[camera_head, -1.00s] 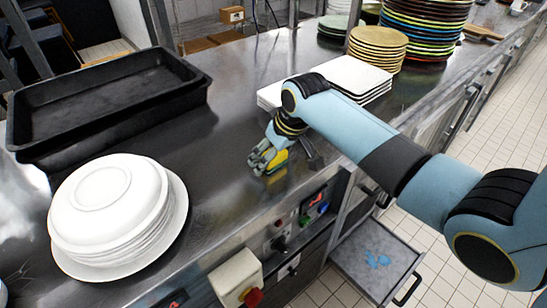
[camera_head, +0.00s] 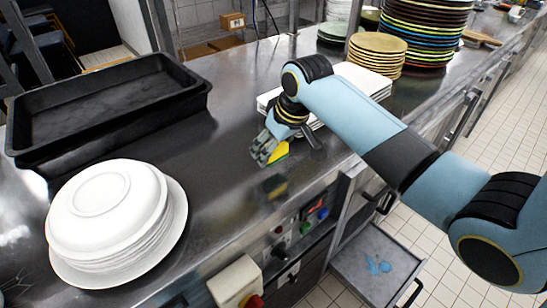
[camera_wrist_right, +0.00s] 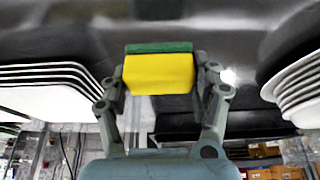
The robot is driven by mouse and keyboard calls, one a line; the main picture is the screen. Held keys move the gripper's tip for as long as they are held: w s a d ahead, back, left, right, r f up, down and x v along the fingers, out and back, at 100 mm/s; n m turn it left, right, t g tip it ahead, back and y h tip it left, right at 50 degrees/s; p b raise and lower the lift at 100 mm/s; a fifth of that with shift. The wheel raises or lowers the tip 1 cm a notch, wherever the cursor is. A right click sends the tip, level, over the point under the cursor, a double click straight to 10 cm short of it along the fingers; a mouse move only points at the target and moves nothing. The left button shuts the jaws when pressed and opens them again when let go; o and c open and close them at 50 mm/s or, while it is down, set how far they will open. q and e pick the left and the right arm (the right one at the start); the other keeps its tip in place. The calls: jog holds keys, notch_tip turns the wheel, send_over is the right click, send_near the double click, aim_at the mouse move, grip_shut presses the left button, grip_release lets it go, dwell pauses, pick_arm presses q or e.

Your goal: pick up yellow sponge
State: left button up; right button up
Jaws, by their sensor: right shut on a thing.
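The yellow sponge (camera_wrist_right: 159,74) with a green layer (camera_wrist_right: 158,47) is between the fingers of my right gripper (camera_wrist_right: 160,80) in the right wrist view. The fingers press on its left and right sides. In the head view my right gripper (camera_head: 266,150) hangs over the steel counter, left of the white square plates. The sponge (camera_head: 279,152) shows there as a small yellow patch, partly hidden by the fingers. A yellow reflection on the counter lies below it, apart from the sponge, so it is held above the surface. My left gripper is not in view.
White square plates (camera_head: 365,80) are stacked just behind my right gripper. White round dishes (camera_head: 108,208) stand at the left front, and black trays (camera_head: 100,108) lie behind them. Yellow plates (camera_head: 378,50) and a tall colored plate stack (camera_head: 425,25) stand at the back. An open drawer (camera_head: 355,265) juts out below.

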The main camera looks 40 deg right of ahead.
jog(key=s+d+r+b, duration=0.1)
jog(key=s+d+r, duration=0.4)
jog(key=d, duration=0.5)
jog(key=shift+d+r, duration=0.25)
jog(key=shift+r, duration=0.8)
